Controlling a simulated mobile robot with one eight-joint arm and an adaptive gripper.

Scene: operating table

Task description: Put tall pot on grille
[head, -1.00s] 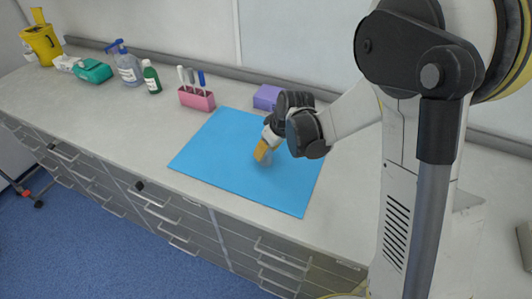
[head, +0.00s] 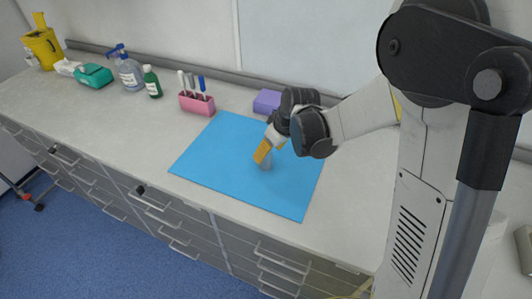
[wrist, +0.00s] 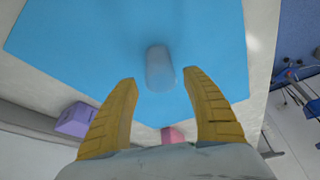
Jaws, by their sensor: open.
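A pale, translucent grey cylinder, which looks like the tall pot (wrist: 160,68), is on the blue mat (wrist: 90,40). In the head view the pot (head: 266,164) shows only partly, just below my yellow fingers. My gripper (wrist: 160,82) is open, with one finger on each side of the pot's near end in the wrist view. The fingers do not visibly touch the pot, and I cannot tell the exact gap. I cannot make out a grille in either view.
A purple box (head: 267,101) and a pink holder with pens (head: 197,103) stand behind the mat. A green bottle (head: 152,81), a clear pump bottle (head: 130,73), a teal pack (head: 94,76) and a yellow bin (head: 43,47) are further left. The counter's front left is clear.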

